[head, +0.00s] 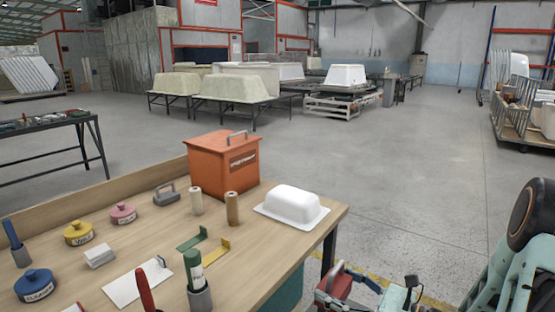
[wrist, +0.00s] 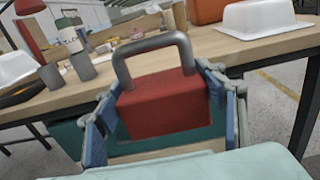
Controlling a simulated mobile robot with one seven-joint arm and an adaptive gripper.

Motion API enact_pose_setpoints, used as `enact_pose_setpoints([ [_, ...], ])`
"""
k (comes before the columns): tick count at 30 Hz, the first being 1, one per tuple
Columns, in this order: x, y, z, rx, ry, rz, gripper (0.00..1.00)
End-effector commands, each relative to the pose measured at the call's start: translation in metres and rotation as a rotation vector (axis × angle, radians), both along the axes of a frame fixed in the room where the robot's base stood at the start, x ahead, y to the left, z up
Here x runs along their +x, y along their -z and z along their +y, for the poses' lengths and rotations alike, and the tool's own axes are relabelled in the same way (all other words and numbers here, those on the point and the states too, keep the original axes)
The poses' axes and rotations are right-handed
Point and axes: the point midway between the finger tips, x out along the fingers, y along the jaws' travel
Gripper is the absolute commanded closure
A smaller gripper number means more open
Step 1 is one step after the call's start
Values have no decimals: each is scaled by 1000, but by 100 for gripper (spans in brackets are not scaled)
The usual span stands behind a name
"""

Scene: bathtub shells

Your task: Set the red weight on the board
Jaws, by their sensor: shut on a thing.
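The red weight (wrist: 165,105) is a red block with a grey arched handle. In the wrist view my gripper (wrist: 168,112) is shut on the block, one finger on each side. In the head view the weight (head: 338,284) and my gripper (head: 345,292) are at the bottom, right of the wooden table's edge and clear of its top. A flat white panel (head: 125,290), which looks like the board, lies on the table at the lower left, with a small grey piece at its far right corner. A red tool partly covers its near side.
The wooden table (head: 260,255) holds an orange bin (head: 215,165), a white tub-shaped piece (head: 292,204), two rollers, green and yellow brackets (head: 212,250), lidded pots (head: 78,233), a grey handled block (head: 166,194) and a green-labelled bottle (head: 195,275). Open floor lies to the right.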

Motion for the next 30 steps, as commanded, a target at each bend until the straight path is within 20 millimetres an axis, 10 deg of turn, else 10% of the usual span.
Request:
enact_pose_setpoints([
  [30,4,-126,-2,9,0,-17,93],
])
